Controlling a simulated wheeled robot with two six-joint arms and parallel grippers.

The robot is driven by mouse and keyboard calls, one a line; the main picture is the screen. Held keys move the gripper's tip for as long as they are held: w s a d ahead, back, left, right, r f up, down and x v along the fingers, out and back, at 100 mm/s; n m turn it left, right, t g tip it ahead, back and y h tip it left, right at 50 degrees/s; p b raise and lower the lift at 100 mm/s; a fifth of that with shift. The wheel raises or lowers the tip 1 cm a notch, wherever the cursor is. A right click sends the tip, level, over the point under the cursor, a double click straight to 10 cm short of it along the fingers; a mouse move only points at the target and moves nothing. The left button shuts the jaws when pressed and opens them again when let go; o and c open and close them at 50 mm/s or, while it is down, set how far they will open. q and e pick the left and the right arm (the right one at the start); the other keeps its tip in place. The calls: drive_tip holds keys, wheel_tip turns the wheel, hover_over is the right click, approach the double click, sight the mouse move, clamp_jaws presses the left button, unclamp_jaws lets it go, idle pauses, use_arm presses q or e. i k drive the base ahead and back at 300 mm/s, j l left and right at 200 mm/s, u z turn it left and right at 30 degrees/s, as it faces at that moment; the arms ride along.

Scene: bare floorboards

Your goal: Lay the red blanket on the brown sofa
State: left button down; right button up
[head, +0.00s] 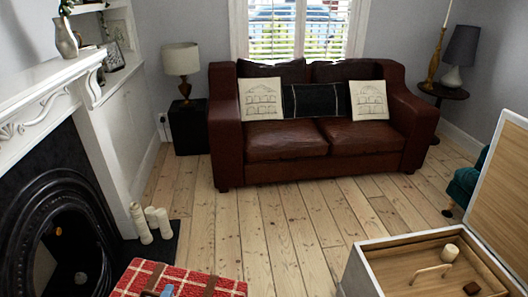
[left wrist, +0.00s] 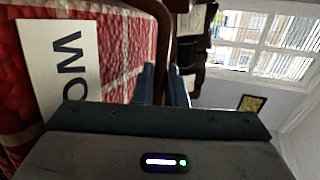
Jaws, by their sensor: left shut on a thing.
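The brown leather sofa (head: 290,144) stands against the far wall under the window. Its seat is bare in front of the cushions. The red blanket (head: 200,284), with a pale check pattern, is at the bottom edge of the head view, well short of the sofa. In the left wrist view the blanket (left wrist: 118,60) fills the left side and bears a white label with dark letters. My right gripper is out of view.
Two pale cushions and a black cushion (head: 316,99) lean on the sofa back. An open wooden box (head: 365,262) stands at lower right. A fireplace (head: 50,205) with candles (head: 142,224) is at left. Lamps flank the sofa. Bare floorboards (head: 265,222) lie clear before it.

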sight(278, 132)
drive_tip(key=i+j+z, duration=0.15)
drive_tip(key=i, duration=2.15)
drive_tip(key=i+z, duration=0.4)
drive_tip(key=i, duration=0.7)
drive_tip(key=i+z, duration=0.1)
drive_tip(key=z, duration=0.7)
